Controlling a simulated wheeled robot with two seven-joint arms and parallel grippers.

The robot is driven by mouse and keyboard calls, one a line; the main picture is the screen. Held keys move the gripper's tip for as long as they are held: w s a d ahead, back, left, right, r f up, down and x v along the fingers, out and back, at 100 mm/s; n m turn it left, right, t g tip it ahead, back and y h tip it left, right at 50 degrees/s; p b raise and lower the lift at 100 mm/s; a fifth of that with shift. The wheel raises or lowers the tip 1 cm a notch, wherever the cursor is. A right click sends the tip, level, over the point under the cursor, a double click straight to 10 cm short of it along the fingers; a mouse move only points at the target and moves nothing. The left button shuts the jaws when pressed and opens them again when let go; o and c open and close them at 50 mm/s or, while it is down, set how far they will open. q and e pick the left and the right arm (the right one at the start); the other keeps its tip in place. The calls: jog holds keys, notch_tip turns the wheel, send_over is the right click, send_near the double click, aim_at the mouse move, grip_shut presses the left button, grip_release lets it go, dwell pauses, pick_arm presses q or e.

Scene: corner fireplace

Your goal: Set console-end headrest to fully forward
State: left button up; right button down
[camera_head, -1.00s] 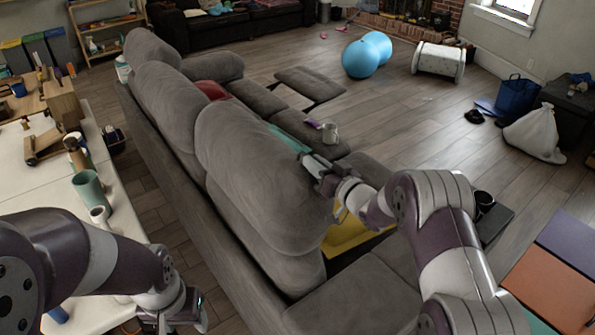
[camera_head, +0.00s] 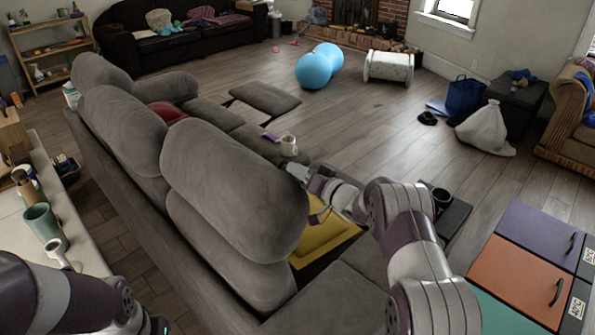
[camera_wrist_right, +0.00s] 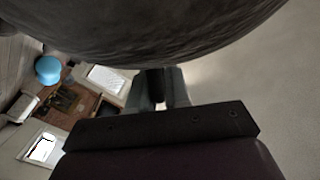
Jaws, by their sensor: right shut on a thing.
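The grey sofa has several puffy headrests along its back. The headrest nearest me (camera_head: 235,185), at the end by the dark console piece (camera_head: 455,212), leans over the seats above its backrest. My right gripper (camera_head: 296,172) is at the front edge of this headrest, over the seats, with its tips partly hidden. In the right wrist view the headrest (camera_wrist_right: 160,30) fills the top, and the fingers (camera_wrist_right: 162,88) are close together against its underside, shut on it. My left gripper is out of view; only part of my left arm shows at the lower left.
A yellow panel (camera_head: 325,238) lies on the seat below. A dark cup (camera_head: 441,198) sits at the console. A table (camera_head: 75,225) with a green cup (camera_head: 44,226) stands behind the sofa.

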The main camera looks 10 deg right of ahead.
jog(key=shift+d, duration=0.1)
jog(key=c, duration=1.2)
grip_release()
jog(key=shift+w+d+f, duration=0.1)
jog(key=shift+o, duration=0.2)
jog(key=shift+w+d+f, duration=0.1)
jog(key=shift+s+d, duration=0.1)
jog(key=shift+s, duration=0.25)
jog(key=b+v, duration=0.1)
jog(key=v, duration=1.1)
jog(key=shift+b, duration=0.3)
